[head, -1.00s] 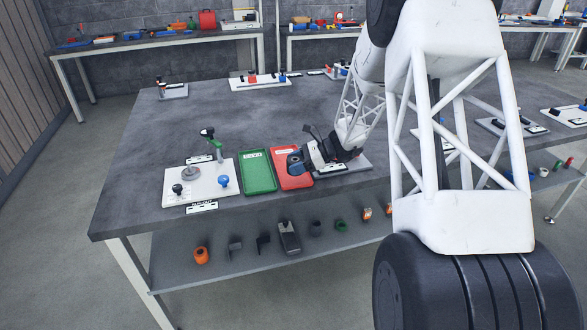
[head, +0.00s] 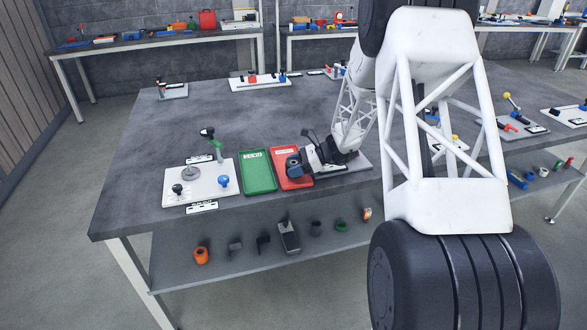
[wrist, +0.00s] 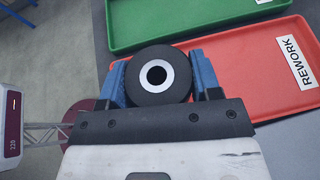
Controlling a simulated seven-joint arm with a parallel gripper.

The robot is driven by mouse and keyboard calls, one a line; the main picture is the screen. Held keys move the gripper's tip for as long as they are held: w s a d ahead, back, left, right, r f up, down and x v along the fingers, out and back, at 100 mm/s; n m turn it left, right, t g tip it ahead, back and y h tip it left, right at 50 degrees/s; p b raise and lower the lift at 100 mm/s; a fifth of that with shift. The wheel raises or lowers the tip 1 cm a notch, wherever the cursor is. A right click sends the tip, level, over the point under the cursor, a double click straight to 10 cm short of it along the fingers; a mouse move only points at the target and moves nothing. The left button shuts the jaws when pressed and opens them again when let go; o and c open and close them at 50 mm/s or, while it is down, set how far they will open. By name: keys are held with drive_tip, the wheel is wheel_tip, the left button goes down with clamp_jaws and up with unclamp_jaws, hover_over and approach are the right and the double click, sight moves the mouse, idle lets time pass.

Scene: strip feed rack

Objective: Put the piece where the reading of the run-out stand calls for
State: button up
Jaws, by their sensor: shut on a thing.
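My gripper (wrist: 158,80) is shut on a round dark piece (wrist: 133,84) with a light ring around its centre hole. In the wrist view the piece sits between the blue fingers, over the near-left part of the red tray (wrist: 265,65) labelled REWORK. In the head view my gripper (head: 296,163) is over the red tray (head: 293,182); the piece is too small there to tell. The green tray (head: 258,172) lies to the left of the red one. The run-out stand (head: 202,187) is a white plate with a grey disc, a dial on a green arm and two knobs; its reading is too small to make out.
A label plate (head: 202,208) lies before the stand. The shelf (head: 200,283) below holds several loose parts. Other fixtures, such as a white rack (head: 260,83), stand toward the back. The tabletop behind the trays is clear.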

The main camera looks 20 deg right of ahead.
drive_tip(key=shift+f, duration=0.35)
drive_tip(key=shift+f, duration=0.15)
drive_tip(key=o, duration=1.1)
drive_tip(key=shift+c, duration=0.2)
drive_tip(key=v, duration=1.2)
drive_tip(key=shift+a, duration=0.1)
